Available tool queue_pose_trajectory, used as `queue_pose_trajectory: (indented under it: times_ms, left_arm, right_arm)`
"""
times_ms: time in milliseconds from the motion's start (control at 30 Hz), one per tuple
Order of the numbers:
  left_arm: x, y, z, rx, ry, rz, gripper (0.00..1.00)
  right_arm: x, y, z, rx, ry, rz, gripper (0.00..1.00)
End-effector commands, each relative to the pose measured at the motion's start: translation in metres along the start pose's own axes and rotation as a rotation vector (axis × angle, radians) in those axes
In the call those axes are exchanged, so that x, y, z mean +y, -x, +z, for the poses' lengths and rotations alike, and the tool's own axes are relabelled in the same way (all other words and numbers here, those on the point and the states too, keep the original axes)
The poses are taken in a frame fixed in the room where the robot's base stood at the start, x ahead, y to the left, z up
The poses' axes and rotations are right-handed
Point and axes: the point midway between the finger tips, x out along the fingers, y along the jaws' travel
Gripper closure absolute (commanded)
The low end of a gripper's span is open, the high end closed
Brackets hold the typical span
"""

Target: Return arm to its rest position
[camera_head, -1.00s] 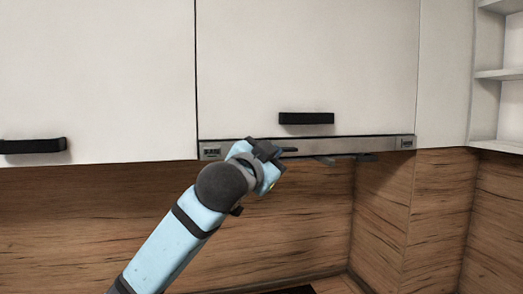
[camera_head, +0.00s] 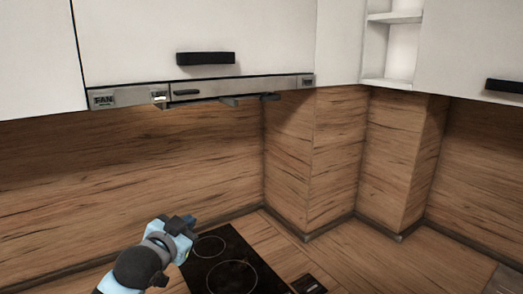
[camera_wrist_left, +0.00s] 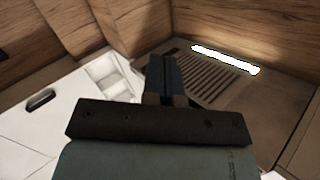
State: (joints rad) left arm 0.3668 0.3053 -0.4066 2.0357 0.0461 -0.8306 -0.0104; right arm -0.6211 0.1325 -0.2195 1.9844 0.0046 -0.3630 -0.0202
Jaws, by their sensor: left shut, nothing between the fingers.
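My left gripper (camera_head: 186,223) is low in the head view, left of centre, in front of the wood splashback and beside the cooktop's back left edge as seen in the picture. It is away from the range hood (camera_head: 240,88), apart from everything. In the left wrist view its two dark fingers (camera_wrist_left: 163,80) are together with nothing between them. That view also shows the hood's underside with a slatted grille (camera_wrist_left: 215,80) and a bright lamp strip (camera_wrist_left: 225,60). My right gripper is in neither view.
A black cooktop (camera_head: 232,268) lies in the wooden counter (camera_head: 350,250). White wall cabinets (camera_head: 270,35) with black handles hang above, beside open shelves (camera_head: 392,45). Wood-faced corner columns (camera_head: 395,165) stand at the right. The space between hood and counter looks free.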

Motion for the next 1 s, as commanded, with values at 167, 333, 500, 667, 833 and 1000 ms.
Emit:
queue_pose_trajectory:
  times_ms: [167, 333, 500, 667, 833, 1000]
  left_arm:
    - [0.056, 0.028, 0.108, -0.103, 0.112, 0.051, 1.0]
    - [0.106, 0.076, 0.199, -0.201, 0.21, 0.077, 1.0]
    - [0.154, 0.143, 0.278, -0.304, 0.299, 0.086, 1.0]
    - [0.19, 0.208, 0.33, -0.39, 0.36, 0.084, 1.0]
    - [0.21, 0.25, 0.356, -0.44, 0.392, 0.078, 1.0]
    - [0.214, 0.26, 0.362, -0.451, 0.398, 0.076, 1.0]
  right_arm:
    - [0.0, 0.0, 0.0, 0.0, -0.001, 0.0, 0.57]
    - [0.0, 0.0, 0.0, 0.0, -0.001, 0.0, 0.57]
    - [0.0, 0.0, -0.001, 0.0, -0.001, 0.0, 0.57]
    - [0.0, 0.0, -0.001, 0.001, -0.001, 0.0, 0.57]
    - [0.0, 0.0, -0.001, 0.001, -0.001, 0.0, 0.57]
    - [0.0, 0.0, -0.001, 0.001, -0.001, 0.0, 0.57]
